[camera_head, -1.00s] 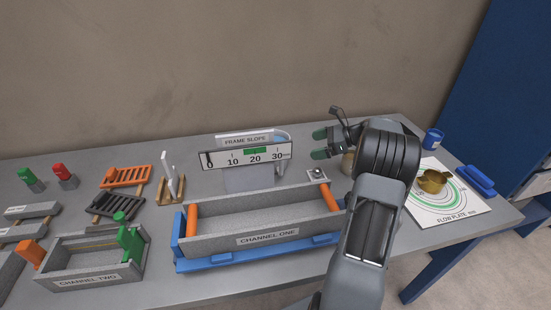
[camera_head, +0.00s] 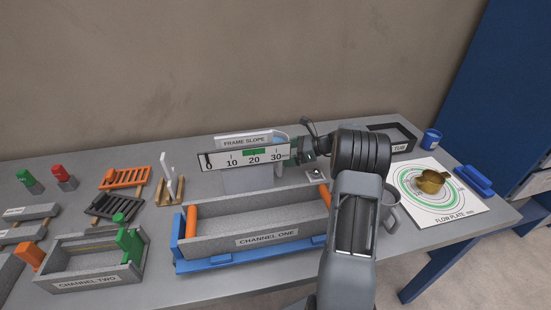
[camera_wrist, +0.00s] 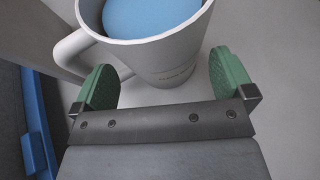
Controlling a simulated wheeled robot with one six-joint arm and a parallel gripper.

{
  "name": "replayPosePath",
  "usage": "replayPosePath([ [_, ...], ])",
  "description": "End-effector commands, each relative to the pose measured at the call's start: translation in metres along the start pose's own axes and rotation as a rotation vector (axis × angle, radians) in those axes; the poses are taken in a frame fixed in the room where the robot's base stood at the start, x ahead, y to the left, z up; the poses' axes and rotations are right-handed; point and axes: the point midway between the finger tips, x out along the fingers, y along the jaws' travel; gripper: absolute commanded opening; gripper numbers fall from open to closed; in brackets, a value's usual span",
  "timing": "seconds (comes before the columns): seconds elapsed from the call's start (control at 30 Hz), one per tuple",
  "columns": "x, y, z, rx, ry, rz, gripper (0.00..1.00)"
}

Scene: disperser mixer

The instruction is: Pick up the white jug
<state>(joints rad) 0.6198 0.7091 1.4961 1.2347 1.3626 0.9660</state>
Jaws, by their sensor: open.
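The white jug (camera_wrist: 165,60) fills the top of the wrist view, upright, with blue liquid inside. Its handle is on the left, beside my left green finger. My gripper (camera_wrist: 165,75) is open, with its green fingertips on either side of the jug's lower near part. Whether either finger touches the jug or handle, I cannot tell. In the head view my gripper (camera_head: 299,150) is at the right end of the slope gauge.
The FRAME SLOPE gauge (camera_head: 225,162) stands close to the left of my gripper. The CHANNEL ONE trough (camera_head: 235,237) lies in front. A grey mug (camera_head: 391,215) is partly behind my arm. A black tub (camera_head: 402,146) and the flow plate (camera_head: 440,213) are to the right.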

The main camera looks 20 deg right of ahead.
Motion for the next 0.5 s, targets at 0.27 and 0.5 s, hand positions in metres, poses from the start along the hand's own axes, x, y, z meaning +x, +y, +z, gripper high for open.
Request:
replayPosePath([
  [0.27,0.034,0.000,0.000,0.001,0.000,0.001,1.00],
  [0.5,0.035,0.000,-0.001,0.001,0.000,0.000,0.97],
])
